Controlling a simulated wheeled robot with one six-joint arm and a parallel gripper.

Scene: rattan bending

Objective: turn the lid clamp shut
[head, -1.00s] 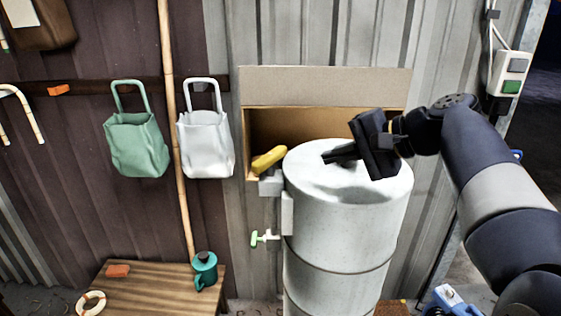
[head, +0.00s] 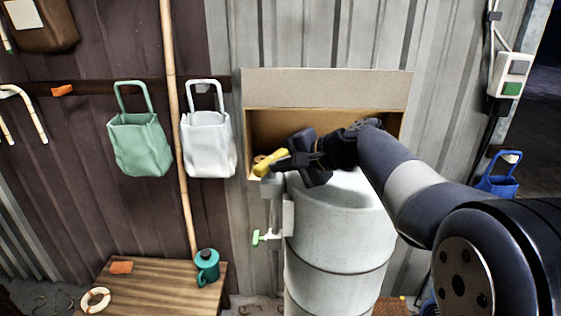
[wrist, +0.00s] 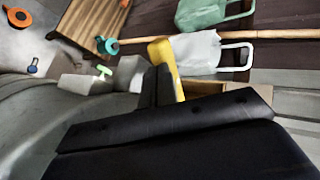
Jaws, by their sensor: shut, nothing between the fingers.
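The lid clamp is a yellow handle (head: 270,161) on a grey block (head: 272,186) at the upper left rim of the grey-white drum (head: 338,235). In the wrist view the yellow handle (wrist: 165,62) stands just past my fingers. My gripper (head: 284,162) is shut and empty, with its fingertips right beside the handle on its right side. I cannot tell whether they touch it. My gripper and arm hide much of the drum's lid.
A green-handled tap (head: 266,237) juts from the drum's left side below the clamp. A low wooden table (head: 160,285) with a teal can (head: 206,266) stands at the lower left. White (head: 208,145) and green (head: 140,143) bags hang on the wall.

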